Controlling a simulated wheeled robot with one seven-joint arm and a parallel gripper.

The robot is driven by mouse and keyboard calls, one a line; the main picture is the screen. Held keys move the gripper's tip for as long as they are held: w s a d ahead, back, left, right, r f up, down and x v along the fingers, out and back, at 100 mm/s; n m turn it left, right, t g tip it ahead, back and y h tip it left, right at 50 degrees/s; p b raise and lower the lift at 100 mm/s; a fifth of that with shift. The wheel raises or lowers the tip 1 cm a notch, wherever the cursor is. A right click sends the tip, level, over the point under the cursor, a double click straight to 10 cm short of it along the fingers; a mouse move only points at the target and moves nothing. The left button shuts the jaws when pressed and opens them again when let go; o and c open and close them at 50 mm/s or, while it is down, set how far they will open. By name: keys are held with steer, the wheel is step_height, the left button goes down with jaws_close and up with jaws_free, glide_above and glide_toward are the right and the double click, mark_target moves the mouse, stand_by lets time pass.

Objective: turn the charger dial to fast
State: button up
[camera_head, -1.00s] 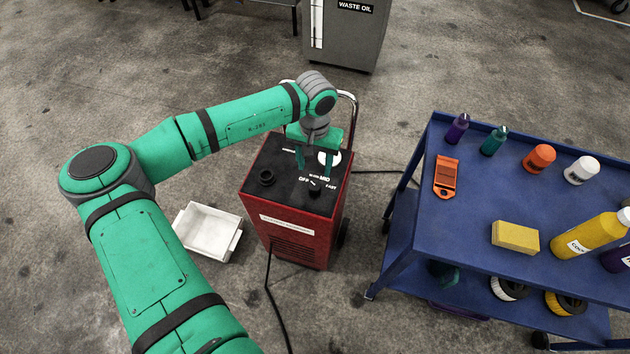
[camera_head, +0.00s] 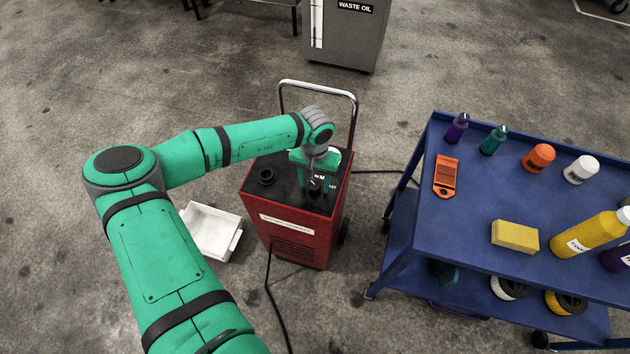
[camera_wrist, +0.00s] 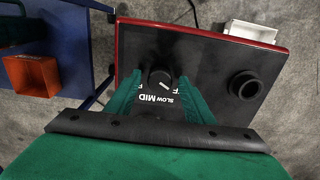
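The charger (camera_head: 290,235) is a red box with a black top. Its black dial (camera_wrist: 160,83) shows in the wrist view with a pale mark on it; I cannot tell surely which label the mark faces. SLOW and MID show beside the dial, and the labels at either side are partly covered by my fingers. My gripper (camera_wrist: 161,78) is open, its green fingers on either side of the dial with gaps showing. In the head view my gripper (camera_head: 316,182) is over the charger's front right top and mostly hides the dial.
A black round socket (camera_head: 267,177) stands up from the charger's top left. A chrome handle (camera_head: 318,84) rises at the back. A white bin (camera_head: 212,232) lies on the floor at left. A blue cart (camera_head: 460,205) with bottles and a sponge stands at right.

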steer(key=c, duration=0.9)
steer(key=shift+o, duration=0.3)
